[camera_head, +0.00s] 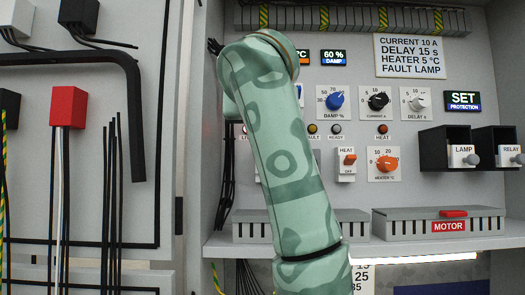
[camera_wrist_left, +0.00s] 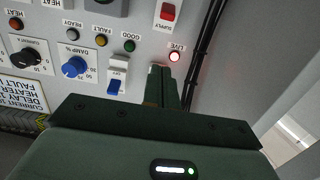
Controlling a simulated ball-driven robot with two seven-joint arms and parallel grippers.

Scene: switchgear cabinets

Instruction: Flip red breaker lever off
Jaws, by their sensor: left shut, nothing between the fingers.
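A red lever on a white plate marked SUPPLY (camera_wrist_left: 167,12) is at the top of the left wrist view. In the head view my left arm covers that part of the panel. My left gripper (camera_wrist_left: 161,78) is shut and empty, its fingertips just below the lit red LIVE lamp (camera_wrist_left: 174,57) in the left wrist view, apart from the red lever. Contact with the panel cannot be told. My right gripper is not in view.
A white switch with a blue top (camera_wrist_left: 117,70) is beside the fingers. Knobs and an orange HEAT switch (camera_head: 349,160) are on the grey panel. A grey MOTOR box with a red handle (camera_head: 453,213) stands on the shelf. A red block (camera_head: 68,107) with cables is on the left cabinet.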

